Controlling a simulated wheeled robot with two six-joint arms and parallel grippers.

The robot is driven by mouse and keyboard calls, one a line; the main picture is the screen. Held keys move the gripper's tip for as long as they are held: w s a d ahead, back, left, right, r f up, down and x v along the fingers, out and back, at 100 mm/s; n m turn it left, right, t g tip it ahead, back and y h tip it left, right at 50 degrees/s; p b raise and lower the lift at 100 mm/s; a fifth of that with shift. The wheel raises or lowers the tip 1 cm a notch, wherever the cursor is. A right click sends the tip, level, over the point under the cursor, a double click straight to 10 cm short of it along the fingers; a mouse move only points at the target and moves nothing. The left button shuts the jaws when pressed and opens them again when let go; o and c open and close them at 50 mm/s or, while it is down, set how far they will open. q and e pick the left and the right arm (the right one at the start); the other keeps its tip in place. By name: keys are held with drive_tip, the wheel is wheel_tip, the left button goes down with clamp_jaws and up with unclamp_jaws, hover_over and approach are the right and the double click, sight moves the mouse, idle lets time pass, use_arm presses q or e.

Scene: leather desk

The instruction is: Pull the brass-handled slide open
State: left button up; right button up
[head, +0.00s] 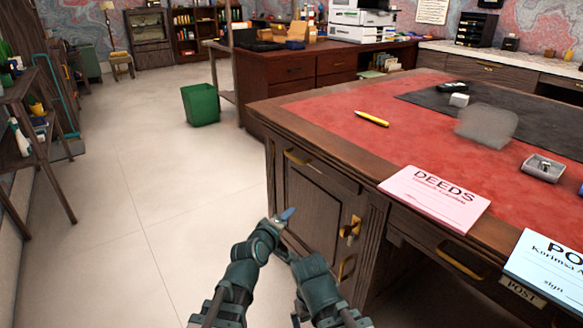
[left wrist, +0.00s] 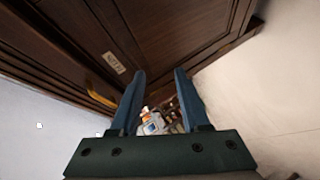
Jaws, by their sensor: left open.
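The brass-handled slide is in the upper left part of the wooden desk's near side, just under the top; its brass handle (head: 298,157) is a long bar, and the slide looks closed. My left gripper (head: 286,215) is in front of the desk, below and left of the slide's handle. In the left wrist view its two blue fingers (left wrist: 160,75) are apart with nothing held between them. My right gripper cannot be made out.
Below the slide is a cabinet door with a brass latch (head: 350,228). The red desktop (head: 330,105) holds a pink DEEDS pad (head: 435,198), a yellow pen (head: 372,118) and a metal box (head: 543,168).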

sight(292, 157)
use_arm(q)
wheel_tip(292, 157, up, 10)
drive_tip(key=w+n+t+y, duration=0.2)
drive_tip(key=n+t, duration=0.4)
drive_tip(key=n, duration=0.2)
drive_tip(key=shift+y, duration=0.3)
drive_tip(key=w, duration=0.4)
drive_tip(key=w+d+r+p, duration=0.1)
drive_tip(key=w, duration=0.8)
drive_tip(key=shift+w+d+r+p, duration=0.2)
drive_tip(key=shift+d+r+p, duration=0.15)
drive_tip(key=shift+p, duration=0.05)
clamp_jaws()
